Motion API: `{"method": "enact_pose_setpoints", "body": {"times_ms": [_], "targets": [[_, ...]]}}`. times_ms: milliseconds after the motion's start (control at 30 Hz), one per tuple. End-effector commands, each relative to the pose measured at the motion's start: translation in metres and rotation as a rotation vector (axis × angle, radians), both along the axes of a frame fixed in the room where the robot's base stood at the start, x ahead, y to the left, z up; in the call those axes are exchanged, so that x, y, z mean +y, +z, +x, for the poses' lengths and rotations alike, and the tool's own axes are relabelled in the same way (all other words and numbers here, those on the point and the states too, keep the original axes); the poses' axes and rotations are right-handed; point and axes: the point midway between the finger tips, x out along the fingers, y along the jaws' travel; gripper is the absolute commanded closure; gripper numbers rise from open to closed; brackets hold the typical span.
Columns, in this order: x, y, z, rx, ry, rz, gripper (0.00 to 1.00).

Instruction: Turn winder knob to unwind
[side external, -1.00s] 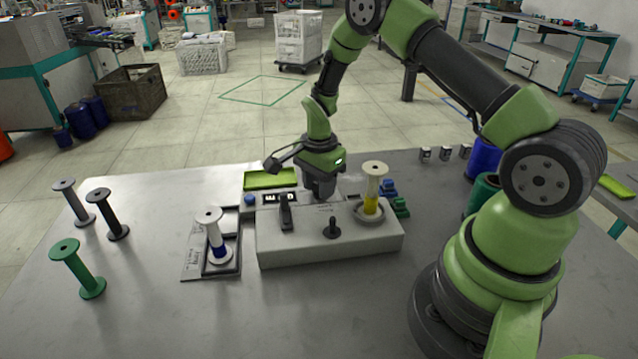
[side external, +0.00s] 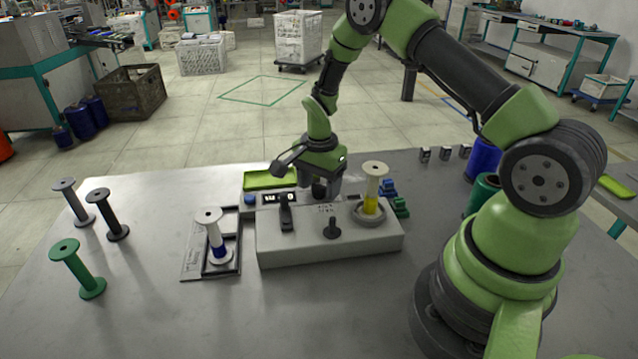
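The winder is a light grey box (side external: 290,247) in the middle of the table. On its top are a black upright lever (side external: 286,213) at left and a short black peg-like control (side external: 332,228) near the front. A white bobbin with yellow thread (side external: 372,190) stands on its right end. My gripper (side external: 321,192) points down over the back middle of the winder, behind the front control and apart from it. A dark round shape, perhaps a knob, shows at its fingertips. Whether the fingers touch it, and how far apart they are, is too small to tell.
A bobbin with blue thread (side external: 217,250) stands in a dark tray (side external: 221,268) left of the winder. Several empty spools, including a green one (side external: 78,268), stand further left. A green tray (side external: 270,180) lies behind. The front of the table is clear.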

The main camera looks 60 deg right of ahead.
Motion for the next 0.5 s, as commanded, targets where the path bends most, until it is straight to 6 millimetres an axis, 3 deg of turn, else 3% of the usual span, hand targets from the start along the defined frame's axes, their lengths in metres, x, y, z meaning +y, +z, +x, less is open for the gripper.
{"method": "enact_pose_setpoints", "body": {"times_ms": [300, 500], "targets": [[0.001, 0.002, 0.0, -0.001, -0.001, 0.001, 0.38], [0.0, 0.032, 0.001, -0.006, -0.001, -0.001, 0.38]]}}
